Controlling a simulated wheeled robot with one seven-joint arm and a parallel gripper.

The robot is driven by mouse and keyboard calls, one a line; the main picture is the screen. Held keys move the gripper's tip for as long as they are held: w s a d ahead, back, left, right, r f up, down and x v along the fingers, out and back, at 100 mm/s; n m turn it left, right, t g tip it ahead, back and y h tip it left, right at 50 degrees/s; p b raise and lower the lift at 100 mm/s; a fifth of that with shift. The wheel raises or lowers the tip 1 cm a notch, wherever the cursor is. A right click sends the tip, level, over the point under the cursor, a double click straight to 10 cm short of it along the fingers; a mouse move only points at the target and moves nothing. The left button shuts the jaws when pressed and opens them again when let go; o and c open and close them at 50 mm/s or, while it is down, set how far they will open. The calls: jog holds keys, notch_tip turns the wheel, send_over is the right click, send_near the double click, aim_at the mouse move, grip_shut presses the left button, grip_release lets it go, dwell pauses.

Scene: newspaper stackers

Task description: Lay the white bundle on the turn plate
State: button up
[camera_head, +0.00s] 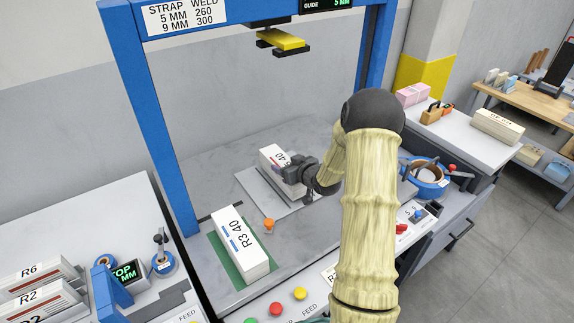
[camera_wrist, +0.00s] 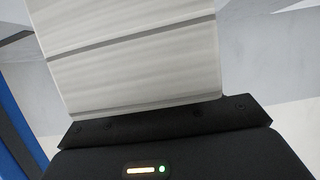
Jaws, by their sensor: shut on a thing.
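A white bundle (camera_head: 270,156) with a printed label ending in "40" is in my gripper (camera_head: 293,173), over the grey turn plate (camera_head: 252,190) in the middle of the bench. I cannot tell whether its underside touches the plate. My gripper is shut on the bundle from the right and hides part of it. In the wrist view the bundle (camera_wrist: 130,60) fills the upper middle with its layered pale side, close against the dark gripper body. A second white bundle, marked R3 40 (camera_head: 240,243), lies on a green mat (camera_head: 229,262) at the front left of the plate.
A small orange knob (camera_head: 269,225) stands between the plate and the R3 bundle. The blue frame (camera_head: 158,110) rises on the left, with a yellow and black head (camera_head: 281,40) hanging above. Coloured buttons (camera_head: 276,308) line the front edge. Bare bench lies left of the plate.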

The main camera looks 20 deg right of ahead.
jog(key=shift+f+b, duration=0.4)
dwell(0.3)
jog(key=o, duration=1.7)
jog(key=shift+o, duration=0.8)
jog(key=shift+f, duration=0.2)
jog(key=b+v, duration=0.1)
jog(key=v, duration=1.6)
jog(key=shift+r, duration=0.3)
jog(key=shift+s, duration=0.1)
